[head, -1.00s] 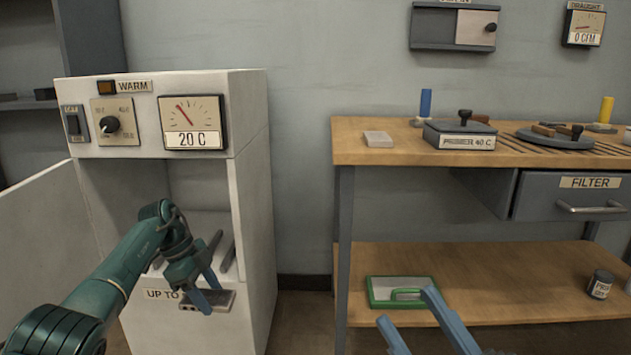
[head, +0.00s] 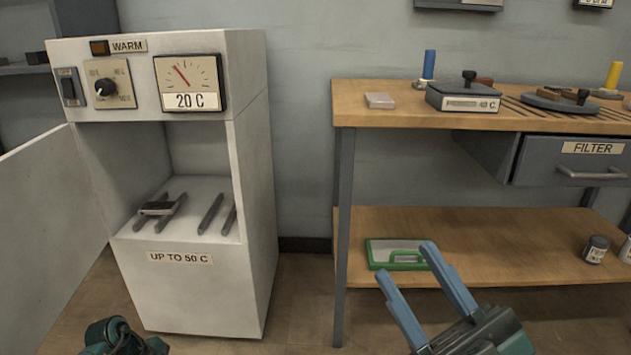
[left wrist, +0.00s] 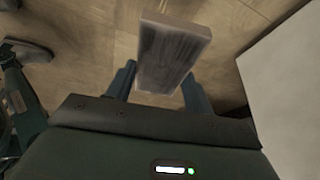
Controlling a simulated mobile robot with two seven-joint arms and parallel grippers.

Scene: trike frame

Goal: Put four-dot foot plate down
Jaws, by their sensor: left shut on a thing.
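A grey, block-like plate (left wrist: 172,55) is held between the fingers of my left gripper (left wrist: 163,85) in the left wrist view, over the wooden floor. No dots can be made out on its visible faces, so I cannot tell its marking. In the head view only a dark green part of my left arm shows at the bottom left; its fingers and the plate are out of that view. My right gripper (head: 404,262) is open and empty, in front of the bench's lower shelf.
The white warming cabinet (head: 190,285) stands open at left, its gauge (head: 190,84) at 20 C. The workbench (head: 400,106) holds several tools. A green-framed tray (head: 376,256) sits on its lower shelf.

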